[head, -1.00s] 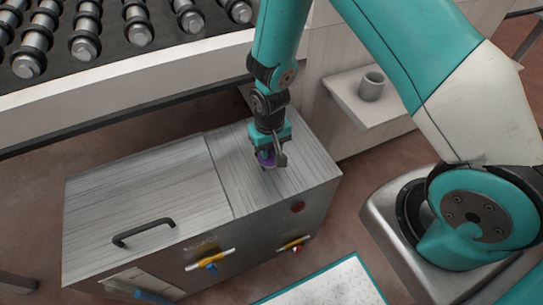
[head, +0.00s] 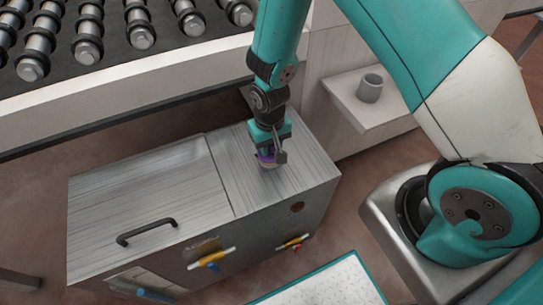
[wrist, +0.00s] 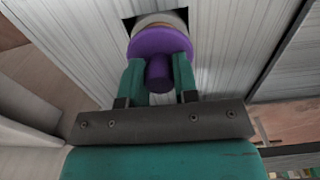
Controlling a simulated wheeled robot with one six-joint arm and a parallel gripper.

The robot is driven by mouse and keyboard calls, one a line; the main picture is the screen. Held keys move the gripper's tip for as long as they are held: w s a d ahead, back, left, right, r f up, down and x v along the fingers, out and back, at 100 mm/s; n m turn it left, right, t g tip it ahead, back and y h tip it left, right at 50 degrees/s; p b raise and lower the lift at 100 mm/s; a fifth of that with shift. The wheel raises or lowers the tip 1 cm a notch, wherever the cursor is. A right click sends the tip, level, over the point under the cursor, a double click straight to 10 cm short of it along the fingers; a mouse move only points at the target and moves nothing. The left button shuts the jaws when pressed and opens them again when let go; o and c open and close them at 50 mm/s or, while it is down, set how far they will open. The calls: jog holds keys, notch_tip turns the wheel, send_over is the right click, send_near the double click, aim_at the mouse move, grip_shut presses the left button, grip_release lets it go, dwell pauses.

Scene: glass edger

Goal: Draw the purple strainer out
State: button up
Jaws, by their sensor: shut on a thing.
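The purple strainer (wrist: 160,42) shows in the wrist view as a purple disc with a purple knob toward me and a pale rounded part beyond it. It stands at a dark opening in the top of the metal tank (head: 140,205). My gripper (wrist: 159,75) is shut on the knob, one teal finger on each side. In the head view my gripper (head: 267,148) is over the right part of the tank top, with a little purple and a pale part showing below it. How much of the strainer is still inside the opening is hidden.
A black handle (head: 146,232) is on the tank's left lid. Yellow-handled valves (head: 210,259) are on its front. A grey cup (head: 370,87) stands on a white shelf at right. The roller conveyor (head: 140,35) runs behind. A white, teal-edged surface (head: 330,285) lies in front.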

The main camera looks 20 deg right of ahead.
jog(key=shift+r+p, duration=2.6)
jog(key=shift+r, duration=0.7)
jog(key=shift+r+p, duration=1.65)
jog(key=shift+r, duration=0.3)
